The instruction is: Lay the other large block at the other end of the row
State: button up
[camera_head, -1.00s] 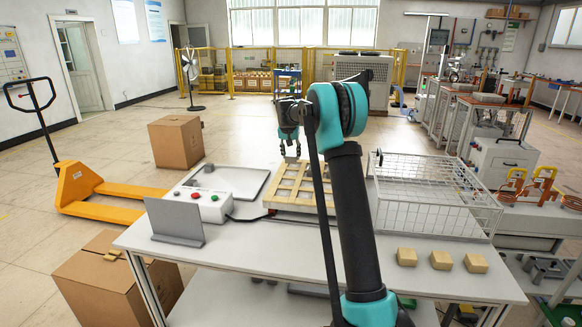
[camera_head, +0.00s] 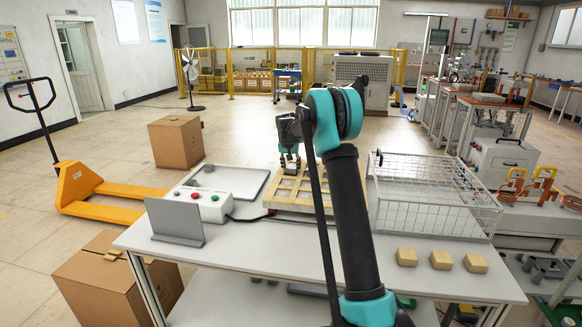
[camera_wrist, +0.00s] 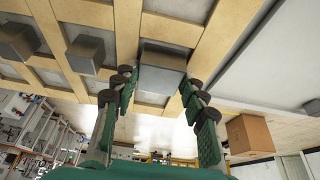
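A wooden grid tray (camera_head: 292,207) lies on the table; its slats (camera_wrist: 172,29) fill the top of the wrist view. A large grey block (camera_wrist: 161,74) stands at the tray, between my fingers. Two more grey blocks, one beside it (camera_wrist: 85,55) and one farther left (camera_wrist: 15,42), form a row with it in the wrist view. My gripper (camera_head: 290,167) is low over the tray's far left part. In the wrist view its fingers (camera_wrist: 158,88) straddle the large block, with a narrow gap at the left finger. The head view hides most of this block.
A wire basket (camera_head: 435,214) stands right of the tray. Three tan blocks (camera_head: 441,260) lie at the table's front right. A control box with buttons (camera_head: 203,206), a flat plate (camera_head: 240,181) and a grey stand (camera_head: 176,226) are on the left. The table's front middle is clear.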

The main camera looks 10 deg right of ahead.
jog(key=o, duration=0.4)
jog(key=v, duration=1.2)
jog(key=s+d+f+n, duration=0.1)
jog(key=s+f, duration=0.5)
jog(key=s, duration=1.1)
jog(key=s+d+f+n+y, duration=0.1)
jog(key=s+f, duration=0.5)
jog(key=s, duration=1.1)
jog(key=s+d+f+n, duration=0.1)
jog(key=s+d+f, duration=0.2)
jog(key=s, duration=1.4)
jog(key=shift+s+d+f+n, duration=0.1)
jog(key=shift+s+f+n, duration=0.05)
jog(key=shift+f, duration=0.75)
jog(key=shift+s+d+f+n, duration=0.1)
jog(key=shift+f+n, duration=0.05)
jog(key=shift+f, duration=0.7)
